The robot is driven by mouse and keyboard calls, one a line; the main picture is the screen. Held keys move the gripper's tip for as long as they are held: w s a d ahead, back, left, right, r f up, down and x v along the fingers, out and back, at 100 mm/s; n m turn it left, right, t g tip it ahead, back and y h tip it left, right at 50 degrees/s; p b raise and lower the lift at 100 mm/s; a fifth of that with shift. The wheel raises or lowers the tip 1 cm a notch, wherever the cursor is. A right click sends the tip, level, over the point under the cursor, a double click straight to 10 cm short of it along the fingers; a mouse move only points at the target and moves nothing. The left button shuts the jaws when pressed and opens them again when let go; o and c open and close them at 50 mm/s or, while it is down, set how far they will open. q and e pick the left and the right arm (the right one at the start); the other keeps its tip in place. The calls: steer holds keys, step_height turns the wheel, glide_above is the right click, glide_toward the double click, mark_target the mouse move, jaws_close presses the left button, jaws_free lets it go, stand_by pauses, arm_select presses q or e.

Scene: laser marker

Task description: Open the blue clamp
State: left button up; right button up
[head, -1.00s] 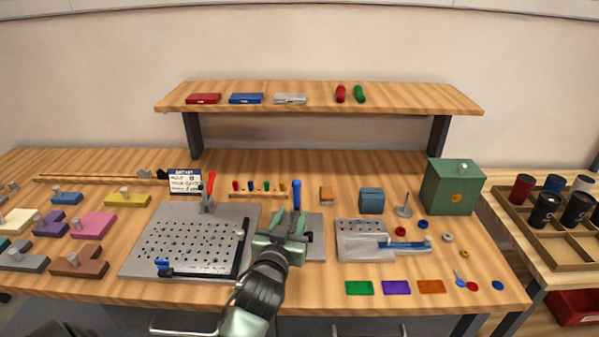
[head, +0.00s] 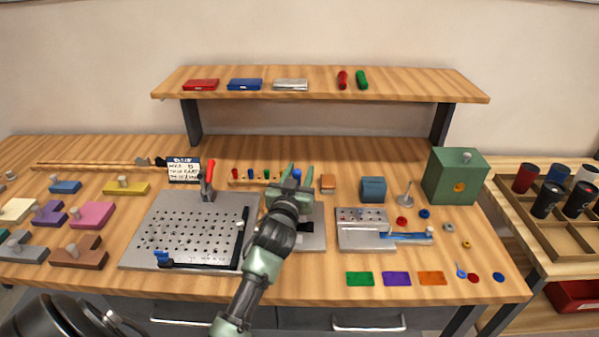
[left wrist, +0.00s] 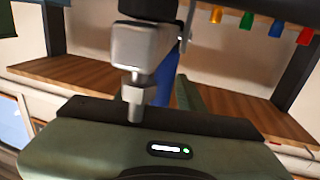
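The blue clamp's handle (head: 297,174) shows as a small blue patch between the fingers of my left gripper (head: 296,169). The gripper's two fingers are apart, one on each side of the handle. Whether they touch it is unclear. The clamp's grey plate (head: 318,232) shows to the right of my wrist; most of the clamp is hidden behind my gripper and arm. In the left wrist view, the blue handle (left wrist: 166,86) is partly behind a metal clamp part (left wrist: 140,48), close to the green gripper body. My right gripper is not in view.
A red-handled clamp (head: 207,178) stands on the perforated plate (head: 195,222) to the left. A rack of coloured pegs (head: 250,181) lies just behind. A shelf (head: 320,93) spans the back. A grey fixture with a blue bar (head: 362,229) and a green box (head: 455,178) are to the right.

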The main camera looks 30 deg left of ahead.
arm_select(q)
jaws_close()
steer(key=shift+w+r, duration=0.1)
steer(key=shift+r, duration=0.15)
stand_by(1.1)
